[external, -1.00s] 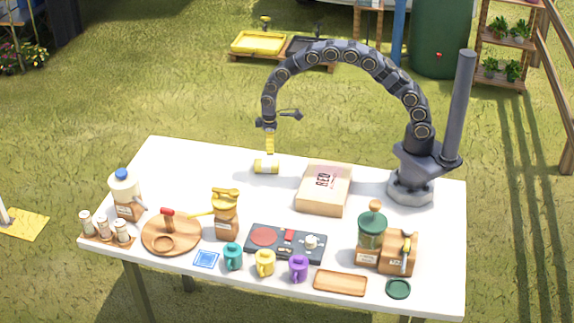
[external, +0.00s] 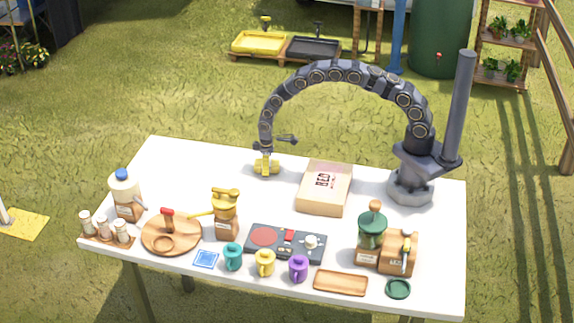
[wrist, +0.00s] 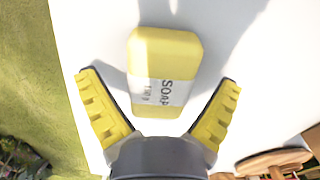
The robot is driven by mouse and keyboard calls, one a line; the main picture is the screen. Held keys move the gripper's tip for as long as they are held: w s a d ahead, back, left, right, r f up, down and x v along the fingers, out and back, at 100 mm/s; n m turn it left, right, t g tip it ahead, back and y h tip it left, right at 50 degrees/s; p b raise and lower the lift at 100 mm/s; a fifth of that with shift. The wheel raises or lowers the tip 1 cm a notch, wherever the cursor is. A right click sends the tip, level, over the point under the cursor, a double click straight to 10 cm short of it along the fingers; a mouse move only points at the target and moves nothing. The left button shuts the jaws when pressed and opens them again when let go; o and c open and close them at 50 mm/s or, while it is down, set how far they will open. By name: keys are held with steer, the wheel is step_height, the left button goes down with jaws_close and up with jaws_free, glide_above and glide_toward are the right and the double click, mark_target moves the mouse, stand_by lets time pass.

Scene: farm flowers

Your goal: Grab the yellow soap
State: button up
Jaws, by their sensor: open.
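The yellow soap (wrist: 165,62) is a rounded bar with a white printed band reading "SOAP". It lies flat on the white table. In the wrist view it sits ahead of and between the spread yellow fingers of my gripper (wrist: 160,108), with a gap on each side. In the external view my gripper (external: 266,167) is low at the back of the table, right over the soap, and its fingers hide most of the bar. The gripper is open and holds nothing.
A cardboard box (external: 325,188) stands to the right of the gripper. The table (external: 170,175) is clear left of the gripper.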

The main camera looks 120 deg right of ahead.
steer(key=c, duration=1.2)
steer(key=shift+r, duration=0.2)
